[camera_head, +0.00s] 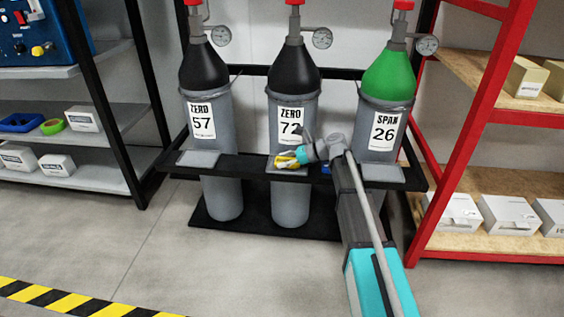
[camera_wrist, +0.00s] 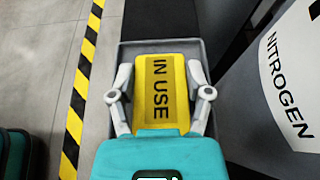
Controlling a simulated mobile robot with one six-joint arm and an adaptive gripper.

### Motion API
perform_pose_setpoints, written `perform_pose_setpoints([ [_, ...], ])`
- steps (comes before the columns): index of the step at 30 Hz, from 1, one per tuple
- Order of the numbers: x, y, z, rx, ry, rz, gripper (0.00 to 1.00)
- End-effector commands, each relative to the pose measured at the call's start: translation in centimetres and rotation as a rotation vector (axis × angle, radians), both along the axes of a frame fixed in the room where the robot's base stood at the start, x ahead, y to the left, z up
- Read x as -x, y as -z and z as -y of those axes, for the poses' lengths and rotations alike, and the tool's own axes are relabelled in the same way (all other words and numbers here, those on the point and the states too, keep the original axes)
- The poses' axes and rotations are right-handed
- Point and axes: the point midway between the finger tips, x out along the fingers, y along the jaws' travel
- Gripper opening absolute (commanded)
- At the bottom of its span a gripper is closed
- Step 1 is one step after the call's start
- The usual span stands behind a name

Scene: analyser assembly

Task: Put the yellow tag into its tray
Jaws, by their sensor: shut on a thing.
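The yellow tag (camera_wrist: 160,92), lettered "IN USE", is between the two grey fingers of my gripper (camera_wrist: 160,75) in the wrist view. The fingers press on its left and right edges. A grey tray (camera_wrist: 128,52) lies around and beneath it, and the tag lines up with its outline. I cannot tell whether the tag touches the tray floor. In the head view the yellow tag (camera_head: 286,160) and my gripper (camera_head: 290,157) are at the middle tray (camera_head: 284,171), in front of the "ZERO 72" cylinder (camera_head: 292,110). My gripper partly hides that tray.
The "ZERO 57" cylinder (camera_head: 203,115) and the green-topped "SPAN 26" cylinder (camera_head: 385,110) flank the middle one. Each has a tray, left (camera_head: 198,158) and right (camera_head: 383,173), on the black rack bar. A small blue item (camera_head: 326,169) is right of my gripper.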

Motion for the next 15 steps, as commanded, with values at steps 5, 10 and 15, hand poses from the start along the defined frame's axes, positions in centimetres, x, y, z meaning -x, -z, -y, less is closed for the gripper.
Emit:
perform_pose_setpoints([
  [5,0.0,0.2,0.0,0.000,0.000,0.000,0.20],
  [10,0.0,0.6,0.0,0.000,0.000,0.000,0.20],
  [15,0.1,1.1,0.0,0.003,0.000,0.001,0.20],
])
